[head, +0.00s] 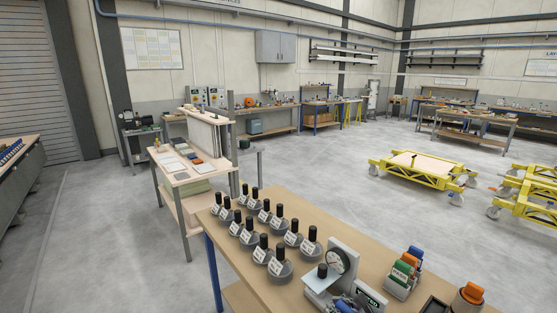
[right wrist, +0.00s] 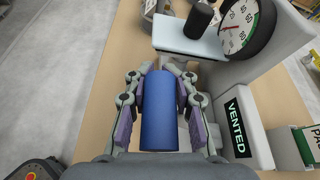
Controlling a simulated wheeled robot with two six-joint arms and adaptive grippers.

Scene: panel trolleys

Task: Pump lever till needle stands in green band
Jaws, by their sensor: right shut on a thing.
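The pump unit stands at the front of the bench, with a round white gauge (head: 338,262) on its upright. In the right wrist view the gauge (right wrist: 238,24) is partly cut off by the top edge. A short red needle shows left of its centre and a green arc near its right side; they look apart, but the exact reading is too small to tell. The lever's blue grip (right wrist: 159,112) lies between both fingers of my right gripper (right wrist: 160,78), which is shut on it. My right gripper (head: 344,303) is low in the head view. My left gripper is out of view.
A "VENTED" sign (right wrist: 236,127) is beside the gripper. Several knobbed weights (head: 279,270) stand on the bench (head: 226,238) to the left. A rack of coloured tags (head: 404,272) is right.

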